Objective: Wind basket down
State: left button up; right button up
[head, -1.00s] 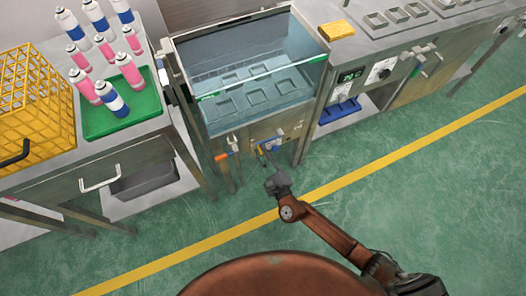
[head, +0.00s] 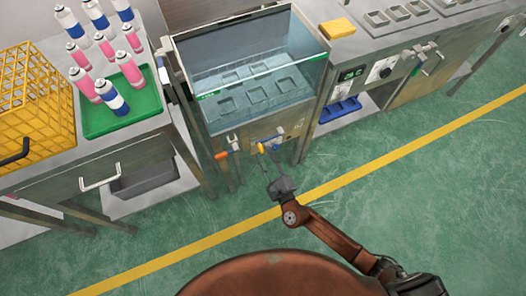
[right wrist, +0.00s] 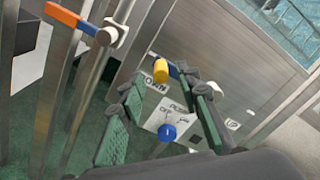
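The glass-walled water bath (head: 222,112) stands at the centre, with a rack of square slots (head: 254,95) inside it. On its steel front is a crank with a yellow knob (head: 261,148) on a blue arm; the knob also shows in the right wrist view (right wrist: 161,70). My right gripper (head: 268,166) is just in front of the crank. In the wrist view its two fingers (right wrist: 167,86) are apart, with the yellow knob seen between the tips; contact cannot be told. My left gripper is out of view.
An orange-handled lever (head: 221,155) is left of the crank. A blue dial (right wrist: 168,132) sits below the knob, near DOWN and UP labels. A yellow crate (head: 40,100) and a green tray (head: 95,128) with spray cans are at left. The green floor in front is clear.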

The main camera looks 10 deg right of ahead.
jog(key=v, duration=0.9)
jog(key=shift+s, duration=0.25)
